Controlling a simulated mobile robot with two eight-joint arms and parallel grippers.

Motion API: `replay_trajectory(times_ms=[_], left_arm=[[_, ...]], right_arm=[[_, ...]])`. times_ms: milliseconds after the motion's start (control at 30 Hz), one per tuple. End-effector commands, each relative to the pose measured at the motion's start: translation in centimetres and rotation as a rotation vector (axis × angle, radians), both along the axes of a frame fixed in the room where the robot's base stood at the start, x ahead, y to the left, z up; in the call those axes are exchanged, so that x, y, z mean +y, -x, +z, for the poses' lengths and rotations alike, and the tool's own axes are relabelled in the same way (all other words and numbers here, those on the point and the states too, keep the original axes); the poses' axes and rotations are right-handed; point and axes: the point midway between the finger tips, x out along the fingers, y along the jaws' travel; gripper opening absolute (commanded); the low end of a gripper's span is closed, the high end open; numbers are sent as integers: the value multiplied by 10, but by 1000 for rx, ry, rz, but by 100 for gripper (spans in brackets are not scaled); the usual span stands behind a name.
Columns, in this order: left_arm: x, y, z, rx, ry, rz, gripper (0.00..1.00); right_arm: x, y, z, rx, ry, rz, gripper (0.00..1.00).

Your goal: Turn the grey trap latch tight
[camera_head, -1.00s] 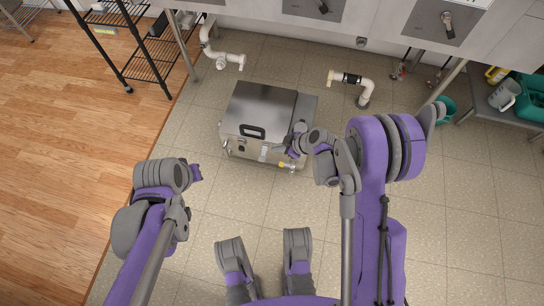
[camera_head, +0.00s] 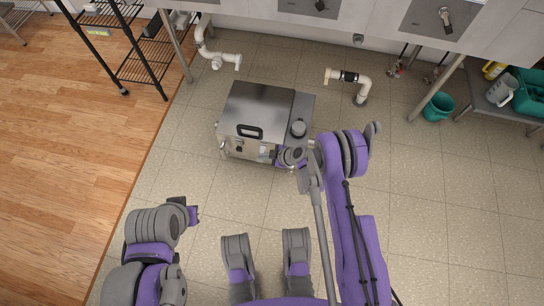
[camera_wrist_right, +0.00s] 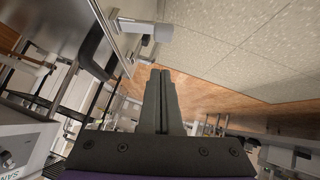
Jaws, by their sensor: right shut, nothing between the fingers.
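A small grey latch (camera_wrist_right: 162,32) sticks out from the box's side on a metal bracket in the right wrist view. In the head view, the latch cannot be told apart from the other fittings on the front. My right gripper (camera_head: 281,158) is at the box's front right, partly hidden by its own wrist. In the right wrist view its fingers (camera_wrist_right: 161,72) are shut and empty, below the latch and apparently apart from it. My left gripper (camera_head: 194,215) is away from the box, its jaws unclear.
White drain pipes (camera_head: 218,55) hang behind the box, and another pipe (camera_head: 350,78) stands to its right. A black wire rack (camera_head: 140,70) is at the upper left. A teal bucket (camera_head: 438,107) is at the right. The floor in front of the box is clear.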

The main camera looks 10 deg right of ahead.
Motion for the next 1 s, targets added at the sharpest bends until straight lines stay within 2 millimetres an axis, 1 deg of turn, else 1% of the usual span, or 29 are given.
replay_trajectory(times_ms=[33, 133, 300, 433, 1000], left_arm=[[0, -1, -3, 0, 0, 0, 0], [0, -2, -7, 0, 0, 0, 0], [0, -2, -10, -1, 0, 0, 0], [0, -2, -11, -1, 0, 0, 0], [0, -2, -10, -1, 0, 1, 0]], right_arm=[[8, -4, -8, 0, -1, 3, 0], [4, -8, -24, 0, 0, 0, 0], [2, -12, -40, 0, 0, 0, 0], [2, -13, -44, 0, 0, 0, 0], [2, -13, -47, 0, 0, 0, 0]])
